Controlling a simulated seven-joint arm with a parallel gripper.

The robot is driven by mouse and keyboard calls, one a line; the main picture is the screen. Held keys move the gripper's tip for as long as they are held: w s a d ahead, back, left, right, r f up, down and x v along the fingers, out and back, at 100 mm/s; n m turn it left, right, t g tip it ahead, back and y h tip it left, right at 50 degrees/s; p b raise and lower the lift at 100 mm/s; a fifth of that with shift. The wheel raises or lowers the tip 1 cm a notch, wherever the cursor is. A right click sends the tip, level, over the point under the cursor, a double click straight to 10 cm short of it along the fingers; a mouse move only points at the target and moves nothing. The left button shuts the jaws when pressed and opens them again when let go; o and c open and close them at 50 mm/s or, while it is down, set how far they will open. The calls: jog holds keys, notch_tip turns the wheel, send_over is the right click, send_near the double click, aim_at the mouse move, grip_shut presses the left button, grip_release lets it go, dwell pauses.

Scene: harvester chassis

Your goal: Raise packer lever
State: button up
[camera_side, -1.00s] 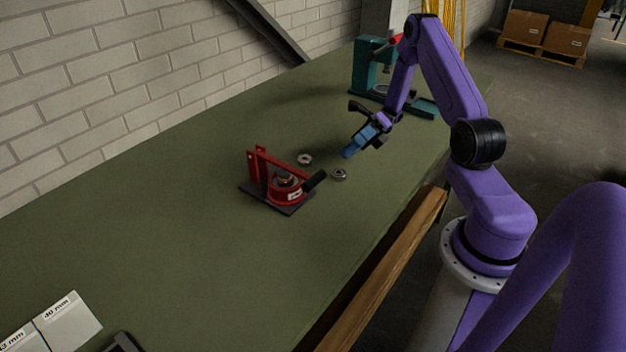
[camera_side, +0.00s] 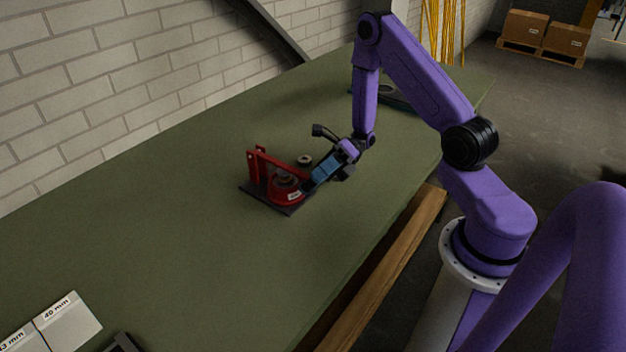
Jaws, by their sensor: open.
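The red packer (camera_side: 286,196) stands on a dark base plate, with an upright red post at its left. Its red lever (camera_side: 281,163) slopes down from the post to the right, over the round body. The lever's black handle end is largely hidden by my gripper. My gripper (camera_side: 309,187), with blue fingers, is at the handle end, pointing down and left. It is open. I cannot tell whether the handle lies between the fingers or whether they touch it.
A small metal ring (camera_side: 305,161) lies on the green bench (camera_side: 200,255) behind the packer. A teal device (camera_side: 397,96) at the back is mostly hidden by my arm. The bench left of the packer is clear.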

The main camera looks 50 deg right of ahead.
jog(key=shift+a, duration=0.5)
